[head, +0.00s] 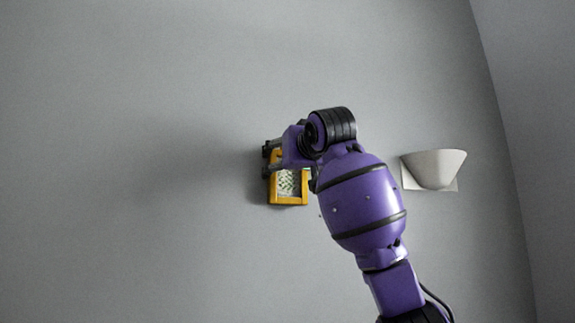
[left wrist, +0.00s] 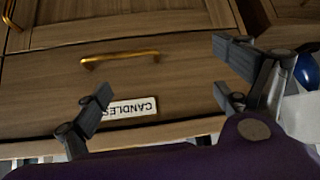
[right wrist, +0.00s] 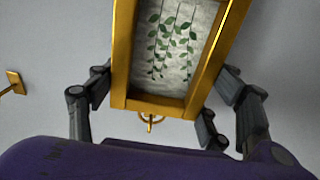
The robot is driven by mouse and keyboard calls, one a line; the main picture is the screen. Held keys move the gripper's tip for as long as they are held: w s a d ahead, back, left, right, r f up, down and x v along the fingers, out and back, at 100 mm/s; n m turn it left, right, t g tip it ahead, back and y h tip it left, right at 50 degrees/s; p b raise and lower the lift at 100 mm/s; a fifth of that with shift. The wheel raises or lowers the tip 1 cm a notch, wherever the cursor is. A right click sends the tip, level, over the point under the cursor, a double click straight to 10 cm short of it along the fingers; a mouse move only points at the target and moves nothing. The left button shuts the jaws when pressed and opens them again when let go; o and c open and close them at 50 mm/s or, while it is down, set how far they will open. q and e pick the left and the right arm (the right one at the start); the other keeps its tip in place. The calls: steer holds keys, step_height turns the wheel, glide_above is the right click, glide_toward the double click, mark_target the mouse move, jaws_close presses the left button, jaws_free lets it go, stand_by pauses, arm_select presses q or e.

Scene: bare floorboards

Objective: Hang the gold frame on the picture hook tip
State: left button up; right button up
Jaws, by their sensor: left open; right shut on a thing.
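My right gripper (head: 268,160) is shut on the gold frame (head: 273,190) and holds it in front of the grey wall, near its surface. In the right wrist view the frame (right wrist: 120,60) stands between the fingers, with hanging green leaves on a pale picture. A small gold ring (right wrist: 151,119) shows at the frame's lower edge in that view. A small gold fitting (right wrist: 14,82), perhaps the picture hook, is apart from the frame at the far left; no hook is visible in the head view. My left gripper (left wrist: 165,85) is open and empty.
A white half-bowl wall lamp (head: 433,168) is on the wall to the right of my right arm. The wall left of the frame is clear. In the left wrist view, a wooden drawer (left wrist: 185,75) with a brass handle (left wrist: 120,57) and a CANDLES label (left wrist: 130,108) faces the left gripper.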

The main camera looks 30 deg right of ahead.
steer(key=o, duration=1.4)
steer(key=v, duration=1.2)
steer(key=shift+r, duration=0.1)
